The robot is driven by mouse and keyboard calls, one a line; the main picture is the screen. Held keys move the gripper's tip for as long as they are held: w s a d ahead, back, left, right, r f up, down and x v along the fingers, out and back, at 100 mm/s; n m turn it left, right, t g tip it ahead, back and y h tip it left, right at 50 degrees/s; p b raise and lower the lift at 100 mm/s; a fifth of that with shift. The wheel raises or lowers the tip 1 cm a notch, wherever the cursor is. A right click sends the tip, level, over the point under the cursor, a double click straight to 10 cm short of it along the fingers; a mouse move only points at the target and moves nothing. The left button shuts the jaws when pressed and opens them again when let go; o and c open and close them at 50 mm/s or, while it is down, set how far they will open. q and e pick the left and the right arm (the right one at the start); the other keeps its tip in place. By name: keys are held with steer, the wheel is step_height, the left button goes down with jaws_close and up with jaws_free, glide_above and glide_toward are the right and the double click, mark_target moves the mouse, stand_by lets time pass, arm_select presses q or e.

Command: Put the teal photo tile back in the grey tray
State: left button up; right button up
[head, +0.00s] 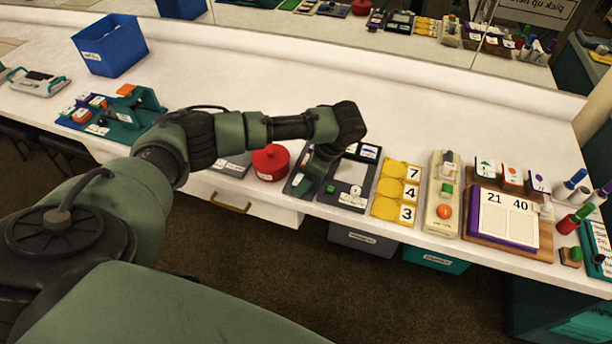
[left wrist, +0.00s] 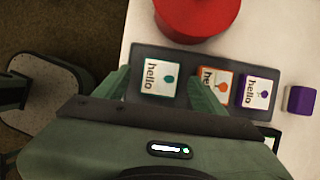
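In the left wrist view the teal photo tile (left wrist: 160,77), white-faced with "hello" and a teal balloon shape, lies flat at the left end of the dark grey tray (left wrist: 188,58). An orange tile (left wrist: 214,83) and a purple tile (left wrist: 257,91) lie in the same tray. My left gripper (left wrist: 160,84) is open, one finger on each side of the teal tile, with gaps to both sides. The right finger partly covers the orange tile. In the head view my left gripper (head: 310,180) hangs over the tray and hides most of it. My right gripper is not in view.
A red round container (head: 270,162) stands close beside the tray. A dark board (head: 351,174) and yellow number tiles (head: 397,191) lie to its right. A purple-sided block (left wrist: 300,100) sits past the tray's end. The counter behind is mostly clear, with a blue bin (head: 110,45) far left.

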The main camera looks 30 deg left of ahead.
arm_select(q)
steer(key=v, duration=0.7)
steer(key=shift+d+r+b, duration=0.2)
steer(key=shift+r+b, duration=0.15)
